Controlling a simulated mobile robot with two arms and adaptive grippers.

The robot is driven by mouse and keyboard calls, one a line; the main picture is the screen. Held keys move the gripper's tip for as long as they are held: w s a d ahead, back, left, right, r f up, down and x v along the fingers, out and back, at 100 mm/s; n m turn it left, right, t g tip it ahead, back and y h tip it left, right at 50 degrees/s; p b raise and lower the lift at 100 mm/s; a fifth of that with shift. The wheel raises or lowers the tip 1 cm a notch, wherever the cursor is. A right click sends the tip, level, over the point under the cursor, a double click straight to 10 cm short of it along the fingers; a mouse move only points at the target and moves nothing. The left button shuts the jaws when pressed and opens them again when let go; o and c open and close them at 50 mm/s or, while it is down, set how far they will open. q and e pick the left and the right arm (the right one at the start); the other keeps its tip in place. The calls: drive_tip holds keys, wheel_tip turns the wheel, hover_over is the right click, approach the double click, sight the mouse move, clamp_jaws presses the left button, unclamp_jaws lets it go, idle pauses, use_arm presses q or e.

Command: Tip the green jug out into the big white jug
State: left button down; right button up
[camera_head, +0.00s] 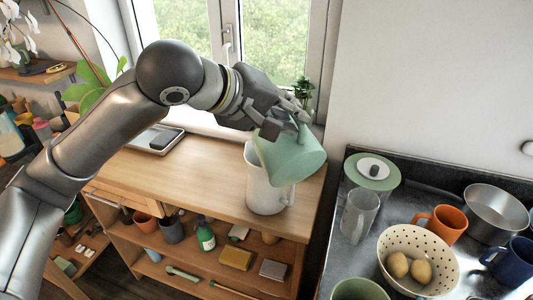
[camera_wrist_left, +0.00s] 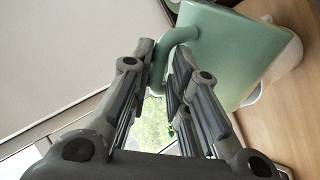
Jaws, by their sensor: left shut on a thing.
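The green jug (camera_head: 290,155) is held in the air, tilted well over, above the big white jug (camera_head: 264,190). My left gripper (camera_head: 291,117) is shut on the green jug's handle. In the left wrist view my left gripper (camera_wrist_left: 165,85) has its fingers around the handle of the green jug (camera_wrist_left: 230,50). The big white jug stands upright on the wooden cabinet top; its rim is partly hidden by the green jug, and part of it shows in the left wrist view (camera_wrist_left: 285,62). I cannot see whether anything flows out. My right gripper is not in view.
The wooden cabinet top (camera_head: 190,180) is clear left of the white jug, apart from a dark flat device (camera_head: 160,139). A window stands behind.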

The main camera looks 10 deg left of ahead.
sight(306, 127)
use_arm(q)
drive_tip(key=shift+n+g+h, duration=0.3)
drive_tip(key=shift+n+g, duration=0.2)
drive_tip(key=shift+w+a+r, duration=0.35)
drive_tip(key=shift+w+a, duration=0.25)
drive_tip(key=shift+w, duration=0.2)
drive_tip(key=shift+w+a+r, duration=0.35)
drive_tip(key=shift+w+a, duration=0.2)
drive_tip(key=shift+w, duration=0.2)
drive_tip(key=shift+w+a+f+n+g, duration=0.25)
drive_tip(key=shift+w+a+n+g, duration=0.2)
drive_tip(key=shift+w, duration=0.2)
